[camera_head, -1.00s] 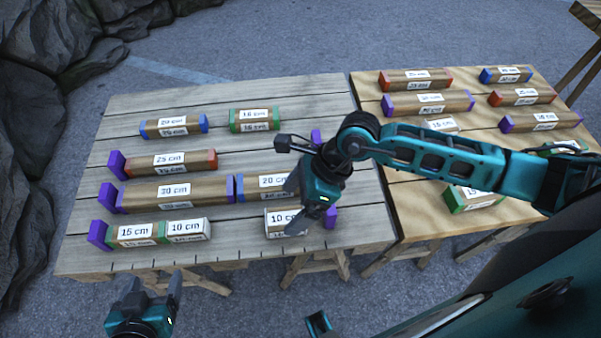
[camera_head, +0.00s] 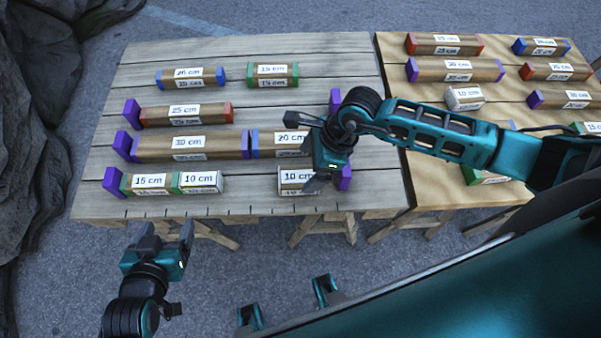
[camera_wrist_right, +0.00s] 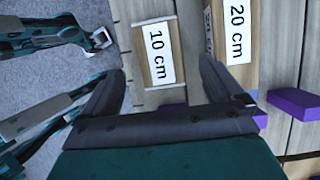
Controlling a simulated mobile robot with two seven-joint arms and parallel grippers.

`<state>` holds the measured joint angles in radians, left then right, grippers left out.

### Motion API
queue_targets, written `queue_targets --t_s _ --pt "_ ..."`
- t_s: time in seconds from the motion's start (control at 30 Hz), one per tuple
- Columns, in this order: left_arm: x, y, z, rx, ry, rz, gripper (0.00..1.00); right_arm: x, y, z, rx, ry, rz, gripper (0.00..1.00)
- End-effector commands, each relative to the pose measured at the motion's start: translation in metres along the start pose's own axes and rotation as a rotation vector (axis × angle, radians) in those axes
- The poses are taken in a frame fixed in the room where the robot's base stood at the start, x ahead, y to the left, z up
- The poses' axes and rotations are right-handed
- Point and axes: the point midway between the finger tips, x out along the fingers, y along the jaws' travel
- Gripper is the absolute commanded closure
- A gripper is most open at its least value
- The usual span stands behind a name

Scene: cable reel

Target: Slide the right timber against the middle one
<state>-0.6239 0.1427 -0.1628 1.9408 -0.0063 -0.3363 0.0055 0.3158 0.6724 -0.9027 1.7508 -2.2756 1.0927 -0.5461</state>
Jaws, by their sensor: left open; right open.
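In the head view the front row on the left table holds a 15 cm timber (camera_head: 148,184) with green ends. The middle 10 cm timber (camera_head: 200,182) touches its right end. The right 10 cm timber (camera_head: 295,180) lies apart, across a clear gap. My right gripper (camera_head: 318,181) is open at the right part of that timber and hides its right end. In the right wrist view the right timber (camera_wrist_right: 157,52) lies ahead, between the lines of the open fingers (camera_wrist_right: 160,85). My left gripper (camera_head: 167,233) is open and empty in front of the table edge.
A purple block (camera_head: 112,181) stands at the left end of the row; another (camera_head: 346,178) stands right of my right gripper. Behind are a 30 cm timber (camera_head: 188,146) and a 20 cm timber (camera_head: 270,144). The second table (camera_head: 425,170) holds several timbers.

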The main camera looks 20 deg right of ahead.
Motion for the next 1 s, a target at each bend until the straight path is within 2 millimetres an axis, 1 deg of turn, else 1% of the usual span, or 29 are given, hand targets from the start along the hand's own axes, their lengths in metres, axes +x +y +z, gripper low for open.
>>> queue_targets --t_s 0.03,0.2,0.3,0.4,0.53,0.8,1.0 --pt "0.002 0.000 0.003 0.000 -0.001 0.000 0.23 0.012 0.001 0.000 0.002 0.000 0.003 0.06" --pt "0.004 0.001 0.008 -0.001 -0.005 0.001 0.23 0.041 0.001 0.000 0.002 0.000 0.002 0.06" --pt "0.005 0.002 0.010 -0.002 -0.010 0.003 0.23 0.053 0.000 0.000 0.002 0.000 0.001 0.06" --pt "0.006 0.003 0.009 -0.003 -0.010 0.006 0.23 0.061 0.000 0.000 0.001 0.000 0.001 0.06" --pt "0.005 0.005 0.008 -0.004 -0.006 0.010 0.23 0.065 0.000 0.000 0.000 0.000 0.001 0.06" --pt "0.005 0.005 0.007 -0.004 -0.004 0.011 0.23 0.065 0.000 0.000 0.000 0.000 0.000 0.06" --pt "0.006 0.005 0.005 -0.004 -0.001 0.010 0.23 0.065 0.000 0.000 0.000 0.000 0.000 0.26"
